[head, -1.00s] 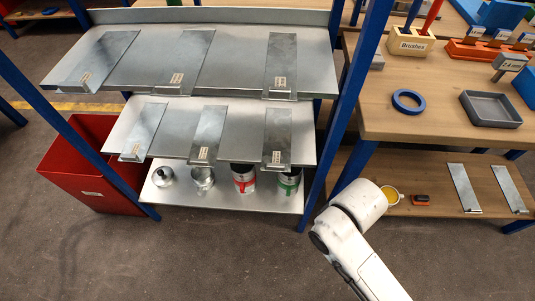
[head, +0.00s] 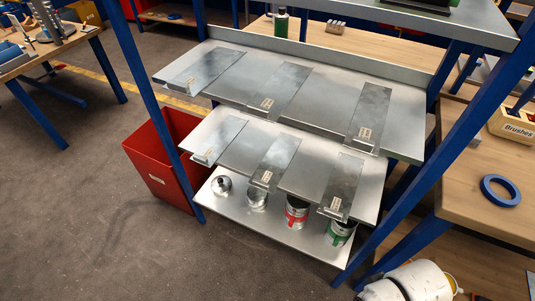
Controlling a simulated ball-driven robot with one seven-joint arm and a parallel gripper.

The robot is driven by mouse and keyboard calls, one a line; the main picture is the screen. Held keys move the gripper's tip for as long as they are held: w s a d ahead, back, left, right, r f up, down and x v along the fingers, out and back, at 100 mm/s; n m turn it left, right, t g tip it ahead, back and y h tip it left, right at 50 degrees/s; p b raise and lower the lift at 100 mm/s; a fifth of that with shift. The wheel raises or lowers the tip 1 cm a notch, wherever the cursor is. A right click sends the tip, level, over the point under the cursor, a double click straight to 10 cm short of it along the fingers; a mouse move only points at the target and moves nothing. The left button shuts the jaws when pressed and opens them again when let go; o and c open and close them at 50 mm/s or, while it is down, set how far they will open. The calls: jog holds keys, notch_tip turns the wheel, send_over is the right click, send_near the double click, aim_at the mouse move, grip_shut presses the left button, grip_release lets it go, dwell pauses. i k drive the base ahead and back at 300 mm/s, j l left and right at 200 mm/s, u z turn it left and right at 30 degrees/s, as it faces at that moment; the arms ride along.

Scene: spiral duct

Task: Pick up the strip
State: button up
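Several grey metal strips with small labels at their front ends lie on two shelves of the blue-framed rack. On the upper shelf are a left strip (head: 205,70), a middle strip (head: 281,90) and a right strip (head: 370,112). On the shelf below are a left strip (head: 219,138), a middle strip (head: 276,160) and a right strip (head: 345,182). I cannot tell which one the task means. My gripper is outside the view; only a white part of my arm shows at the bottom right, apart from the strips.
Cans, including a red-labelled can (head: 297,212) and a green-labelled can (head: 341,232), stand on the bottom shelf. A red bin (head: 160,160) stands left of the rack. Blue posts flank the shelves. A workbench with a blue ring (head: 500,191) is at right. Floor at lower left is clear.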

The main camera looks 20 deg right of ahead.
aim_at(212, 149)
jog(key=i+j+u, duration=0.25)
jog(key=i+u, duration=0.2)
jog(key=i, duration=0.6)
jog(key=i+l+u, duration=0.1)
jog(key=i+u, duration=0.3)
jog(key=i, duration=0.65)
